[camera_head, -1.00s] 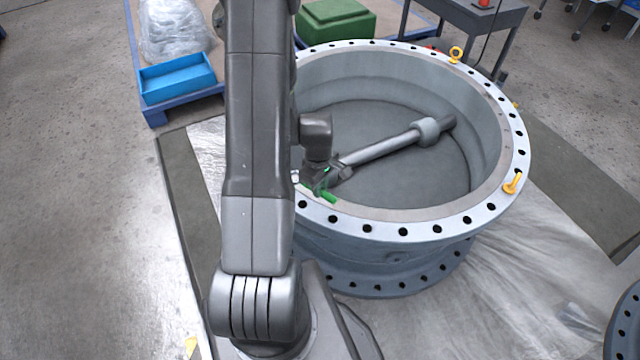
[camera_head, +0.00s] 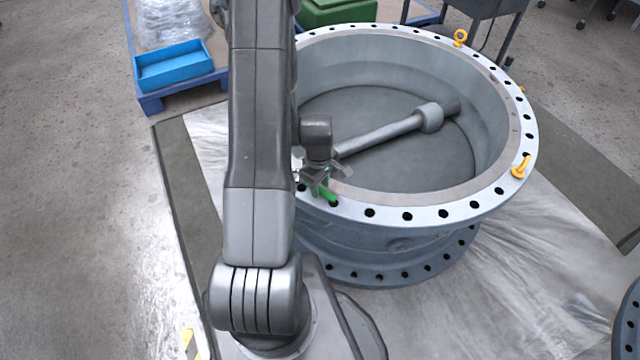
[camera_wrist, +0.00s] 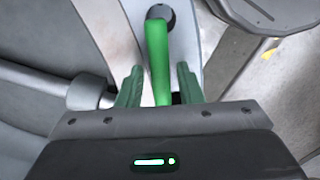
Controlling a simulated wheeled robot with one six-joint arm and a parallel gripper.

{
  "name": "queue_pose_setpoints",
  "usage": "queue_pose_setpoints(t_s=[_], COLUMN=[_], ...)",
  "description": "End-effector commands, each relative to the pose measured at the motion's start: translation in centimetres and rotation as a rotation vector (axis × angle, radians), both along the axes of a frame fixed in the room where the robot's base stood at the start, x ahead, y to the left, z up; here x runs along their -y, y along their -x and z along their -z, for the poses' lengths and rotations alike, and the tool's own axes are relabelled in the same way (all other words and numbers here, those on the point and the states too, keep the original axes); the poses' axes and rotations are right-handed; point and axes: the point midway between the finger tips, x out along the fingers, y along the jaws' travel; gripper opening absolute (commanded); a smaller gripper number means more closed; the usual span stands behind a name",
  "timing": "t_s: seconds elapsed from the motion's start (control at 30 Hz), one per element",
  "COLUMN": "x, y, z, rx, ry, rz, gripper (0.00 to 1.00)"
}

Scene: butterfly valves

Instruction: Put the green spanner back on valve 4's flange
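The green spanner (camera_head: 329,195) lies over the near-left part of the valve's pale flange (camera_head: 425,215). Its far end in the wrist view (camera_wrist: 158,50) reaches the flange face beside a dark bolt hole. My gripper (camera_wrist: 159,85) is just above the flange, with its two green fingers on either side of the spanner's handle. A narrow gap shows between each finger and the handle, so the gripper is open around it. In the head view my gripper (camera_head: 322,180) partly hides the spanner. I cannot read any valve number.
The valve's round bore holds a disc with a grey shaft (camera_head: 385,132). Yellow eyebolts (camera_head: 521,167) stand on the flange rim. A blue tray (camera_head: 175,66) and a green box (camera_head: 337,12) are behind. Another flange edge (camera_head: 630,325) shows at lower right.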

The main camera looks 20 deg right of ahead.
Motion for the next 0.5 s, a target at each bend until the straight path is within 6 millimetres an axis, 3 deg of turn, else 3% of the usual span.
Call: queue_pose_setpoints(t_s=[0.33, 0.5], x=[0.0, 0.0], y=[0.0, -0.1], z=[-0.1, -1.4], rx=[0.000, 0.001], ry=[0.000, 0.000], rz=[0.000, 0.000], gripper=[0.43, 0.43])
